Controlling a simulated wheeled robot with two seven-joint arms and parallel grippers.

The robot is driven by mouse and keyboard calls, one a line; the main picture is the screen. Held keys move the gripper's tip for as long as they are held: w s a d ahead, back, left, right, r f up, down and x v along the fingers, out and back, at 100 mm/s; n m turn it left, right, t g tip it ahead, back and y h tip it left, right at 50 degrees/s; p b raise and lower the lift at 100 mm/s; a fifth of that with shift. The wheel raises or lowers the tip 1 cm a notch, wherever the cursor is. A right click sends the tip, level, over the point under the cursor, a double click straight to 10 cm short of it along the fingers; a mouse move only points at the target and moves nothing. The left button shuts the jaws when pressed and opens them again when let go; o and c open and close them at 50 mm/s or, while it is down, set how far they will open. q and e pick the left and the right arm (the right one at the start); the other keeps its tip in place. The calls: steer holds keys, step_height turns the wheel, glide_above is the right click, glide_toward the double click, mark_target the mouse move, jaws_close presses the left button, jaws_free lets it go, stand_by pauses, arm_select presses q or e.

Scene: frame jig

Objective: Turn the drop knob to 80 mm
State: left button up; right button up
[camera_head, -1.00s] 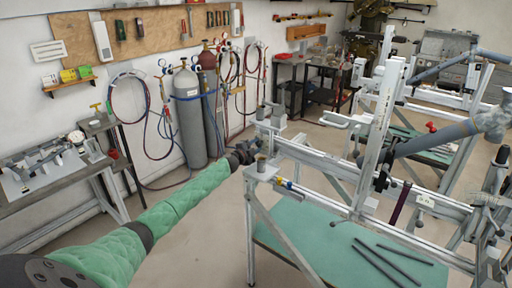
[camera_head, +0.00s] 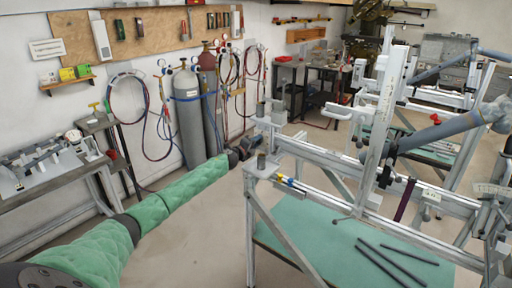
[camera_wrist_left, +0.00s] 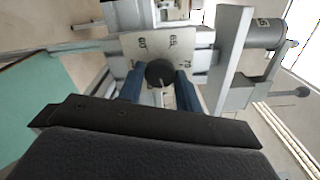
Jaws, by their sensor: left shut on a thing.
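The drop knob (camera_wrist_left: 160,73) is a dark round knob with a pale line on its face, seen in the left wrist view. Behind it is a pale dial plate (camera_wrist_left: 180,45) with dark numerals, tilted and too small to read surely. My left gripper (camera_wrist_left: 160,92) has its two blue fingers on either side of the knob and is shut on it. In the head view my left gripper (camera_head: 240,150) is at the left end of the frame jig (camera_head: 340,165), where the knob is hidden. My right gripper is not in view.
A green board (camera_head: 330,235) with several dark rods (camera_head: 390,262) lies below the jig. A workbench (camera_head: 60,180) stands on the left, and gas cylinders (camera_head: 188,110) stand by the wall. Floor between bench and jig is open.

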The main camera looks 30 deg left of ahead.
arm_select(q)
steer(key=shift+m+b, duration=1.4)
steer(key=shift+m, duration=2.9)
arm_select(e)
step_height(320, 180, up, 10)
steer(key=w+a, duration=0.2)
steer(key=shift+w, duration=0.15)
arm_select(q)
steer(key=o, duration=1)
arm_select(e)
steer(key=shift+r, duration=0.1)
arm_select(q)
steer(key=shift+s, duration=0.1)
steer(key=shift+s+a+b, duration=0.15)
steer(key=shift+s+b, duration=0.3)
steer(key=shift+s, duration=1.45)
steer(key=shift+s+a+b, duration=0.15)
steer(key=shift+s+b, duration=0.3)
steer(key=shift+s, duration=1.45)
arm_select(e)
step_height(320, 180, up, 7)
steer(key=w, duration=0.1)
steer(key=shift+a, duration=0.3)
